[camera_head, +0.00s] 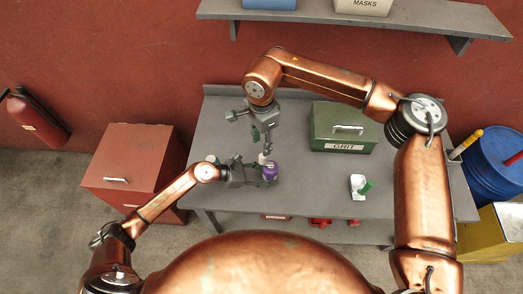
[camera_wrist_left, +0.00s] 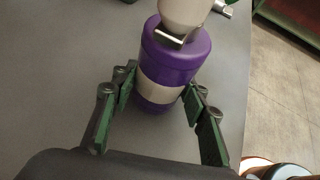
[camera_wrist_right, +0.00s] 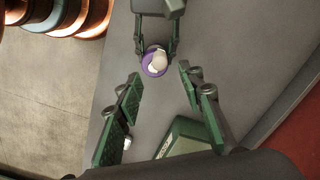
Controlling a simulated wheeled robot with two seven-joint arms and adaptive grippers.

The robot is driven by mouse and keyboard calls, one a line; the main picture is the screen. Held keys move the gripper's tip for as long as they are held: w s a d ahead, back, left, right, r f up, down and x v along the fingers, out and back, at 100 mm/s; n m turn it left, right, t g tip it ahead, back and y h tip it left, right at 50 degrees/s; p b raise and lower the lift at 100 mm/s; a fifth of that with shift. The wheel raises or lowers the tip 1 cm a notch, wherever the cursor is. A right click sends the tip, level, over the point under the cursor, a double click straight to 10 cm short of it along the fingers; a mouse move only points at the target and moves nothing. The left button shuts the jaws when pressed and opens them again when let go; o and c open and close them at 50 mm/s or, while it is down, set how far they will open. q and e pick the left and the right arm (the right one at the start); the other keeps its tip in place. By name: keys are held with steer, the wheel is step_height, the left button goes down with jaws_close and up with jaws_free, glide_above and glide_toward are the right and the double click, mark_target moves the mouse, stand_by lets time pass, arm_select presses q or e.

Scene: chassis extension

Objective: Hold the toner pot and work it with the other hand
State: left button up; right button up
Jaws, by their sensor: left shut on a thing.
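The toner pot (camera_wrist_left: 180,55) is purple with a cream band, a cream top and a small bent metal piece at that top. It stands upright on the grey table in the left wrist view. My left gripper (camera_wrist_left: 160,88) is shut on its banded body, one finger on each side. In the head view the purple pot (camera_head: 271,173) is at the fingers of my left gripper (camera_head: 262,174). My right gripper (camera_wrist_right: 159,76) is open and empty, pointing down above the pot; its fingers are wide apart. The pot's top (camera_wrist_right: 159,60) shows beyond its fingertips.
A green GRIT box (camera_head: 343,130) stands at the back of the grey table (camera_head: 315,195). A small white container with a green part (camera_head: 358,184) is at the right. A red cabinet (camera_head: 130,160) stands left, a blue barrel (camera_head: 488,165) right. A shelf (camera_head: 400,20) hangs above.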

steer(key=shift+r, duration=1.45)
steer(key=shift+r, duration=0.15)
step_height(320, 180, up, 6)
glide_above(262, 156)
arm_select(q)
steer(key=o, duration=0.9)
steer(key=shift+o, duration=0.2)
arm_select(e)
steer(key=shift+w+a, duration=0.1)
